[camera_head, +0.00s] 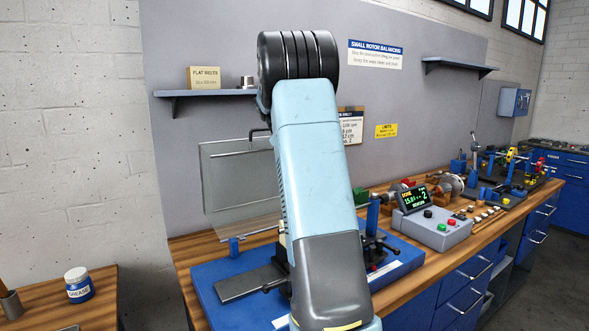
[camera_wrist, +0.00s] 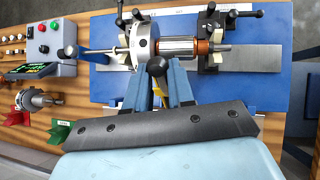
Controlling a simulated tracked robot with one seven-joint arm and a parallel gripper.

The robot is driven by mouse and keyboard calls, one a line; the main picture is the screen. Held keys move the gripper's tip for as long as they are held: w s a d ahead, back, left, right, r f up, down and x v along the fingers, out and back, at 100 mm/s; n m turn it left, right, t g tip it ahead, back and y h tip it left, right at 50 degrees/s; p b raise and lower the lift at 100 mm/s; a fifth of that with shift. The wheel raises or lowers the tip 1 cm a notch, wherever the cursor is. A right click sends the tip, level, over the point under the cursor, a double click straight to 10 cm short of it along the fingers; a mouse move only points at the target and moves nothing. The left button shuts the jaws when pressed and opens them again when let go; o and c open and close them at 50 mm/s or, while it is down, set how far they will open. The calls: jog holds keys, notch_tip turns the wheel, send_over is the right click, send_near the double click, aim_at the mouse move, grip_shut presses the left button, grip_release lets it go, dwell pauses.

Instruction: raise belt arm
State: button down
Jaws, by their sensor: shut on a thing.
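In the wrist view, my gripper (camera_wrist: 157,76) has its two blue fingers closed around the black ball knob (camera_wrist: 157,66), which I take to be the belt arm's handle. A yellow piece shows between the fingers; the rest of the belt arm is hidden or cannot be told apart. The rotor (camera_wrist: 178,46), with a silver disc and copper-coloured windings, lies across the supports just beyond the knob. The blue balancing machine base (camera_wrist: 268,80) is under it. In the head view my arm hides the gripper, the knob and most of the rotor; the base (camera_head: 215,302) shows around it.
A clear guard panel (camera_head: 225,180) stands at the back left of the machine. The control box (camera_head: 440,230) with a lit display sits right of the base. A second rotor (camera_wrist: 35,99) and red and green pieces lie beside the machine. A grease jar (camera_head: 78,284) is at left.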

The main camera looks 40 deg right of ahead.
jog(key=shift+w+d+r+g, duration=0.1)
jog(key=shift+w+g, duration=0.2)
jog(key=shift+w, duration=0.15)
jog(key=shift+w+d+r+g, duration=0.1)
jog(key=shift+w+g, duration=0.2)
jog(key=shift+w, duration=0.15)
jog(key=shift+a, duration=0.1)
